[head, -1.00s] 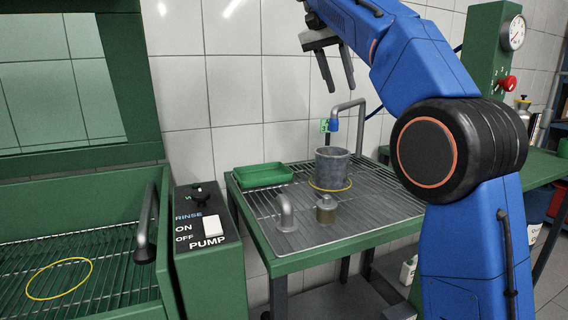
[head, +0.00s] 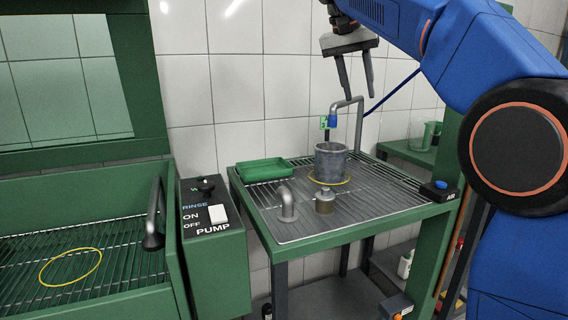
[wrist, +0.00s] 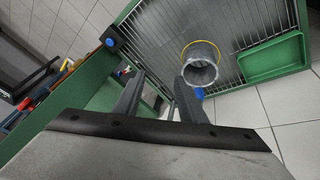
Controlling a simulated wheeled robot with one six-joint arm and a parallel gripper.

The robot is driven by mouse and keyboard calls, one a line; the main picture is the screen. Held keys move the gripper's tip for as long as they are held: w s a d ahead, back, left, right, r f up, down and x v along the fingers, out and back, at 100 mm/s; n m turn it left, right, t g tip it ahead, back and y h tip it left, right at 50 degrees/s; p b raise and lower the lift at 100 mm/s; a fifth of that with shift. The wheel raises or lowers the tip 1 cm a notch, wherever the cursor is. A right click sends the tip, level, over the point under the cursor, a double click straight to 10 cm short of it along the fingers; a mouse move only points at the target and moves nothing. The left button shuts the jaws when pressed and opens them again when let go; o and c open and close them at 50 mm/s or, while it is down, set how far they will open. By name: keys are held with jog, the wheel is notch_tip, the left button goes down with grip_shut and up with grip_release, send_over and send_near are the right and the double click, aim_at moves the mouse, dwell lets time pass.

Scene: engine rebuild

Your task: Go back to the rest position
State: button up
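My gripper (head: 357,88) is raised above the back of the draining table in the head view. Its two dark fingers are apart with nothing between them, and they also show apart in the wrist view (wrist: 154,95). A grey cylinder (head: 331,163) stands upright on the slatted table top, within or on a yellow ring (head: 343,182). My gripper touches nothing.
A tall curved pipe (head: 360,122) rises behind the cylinder. A pump box (head: 212,240) and a wash basin (head: 84,305) stand left.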

jog(key=s+d+f+n+y, duration=0.1)
jog(key=s+d+f, duration=0.2)
jog(key=s+f, duration=0.9)
jog(key=s+d+f+n+t+y, duration=0.1)
jog(key=s+d+f+n, duration=0.1)
jog(key=s+f, duration=1)
jog(key=s+d+f+n+y, duration=0.1)
jog(key=s+d+f, duration=0.4)
jog(key=s+f, duration=0.7)
notch_tip(320, 180, down, 5)
jog(key=shift+f+n+t+y, duration=0.1)
jog(key=shift+n+t+y, duration=0.3)
